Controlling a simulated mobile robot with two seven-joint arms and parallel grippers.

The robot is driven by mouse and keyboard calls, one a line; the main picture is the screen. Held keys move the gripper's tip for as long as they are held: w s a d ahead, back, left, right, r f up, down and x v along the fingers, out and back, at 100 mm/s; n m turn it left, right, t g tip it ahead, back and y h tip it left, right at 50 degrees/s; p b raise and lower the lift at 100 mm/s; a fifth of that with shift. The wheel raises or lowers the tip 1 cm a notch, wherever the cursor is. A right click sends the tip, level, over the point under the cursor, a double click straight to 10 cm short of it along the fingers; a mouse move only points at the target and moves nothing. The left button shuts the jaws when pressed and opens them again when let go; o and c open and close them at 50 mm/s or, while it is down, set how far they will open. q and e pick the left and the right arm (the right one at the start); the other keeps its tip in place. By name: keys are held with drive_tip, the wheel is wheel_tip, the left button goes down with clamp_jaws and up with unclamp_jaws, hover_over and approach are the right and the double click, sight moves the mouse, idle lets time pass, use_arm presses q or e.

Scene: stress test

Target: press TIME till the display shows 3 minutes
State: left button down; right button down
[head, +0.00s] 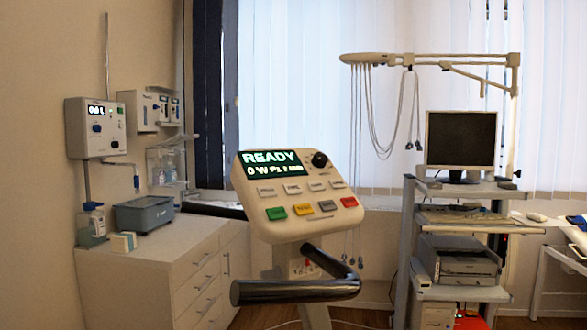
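The cream control console (298,230) of an exercise machine stands in the middle of the head view. Its dark display (272,164) reads READY, with "0 W" and a small minutes reading below; the digit before MIN is too blurred to read surely. A black knob (320,159) is right of the display. Below are a row of pale buttons (292,188) and a row with a green button (276,213), an orange one (302,209), a grey one (327,206) and a red one (348,202). Button labels are too small to read, so I cannot tell which is TIME. Neither gripper is in view.
A black handlebar (296,291) curves out in front below the console. A white drawer cabinet (165,268) with a grey box (143,213) stands left. A trolley with a monitor (461,140), keyboard (478,216) and printer (459,260) stands right. Space before the console's face looks clear.

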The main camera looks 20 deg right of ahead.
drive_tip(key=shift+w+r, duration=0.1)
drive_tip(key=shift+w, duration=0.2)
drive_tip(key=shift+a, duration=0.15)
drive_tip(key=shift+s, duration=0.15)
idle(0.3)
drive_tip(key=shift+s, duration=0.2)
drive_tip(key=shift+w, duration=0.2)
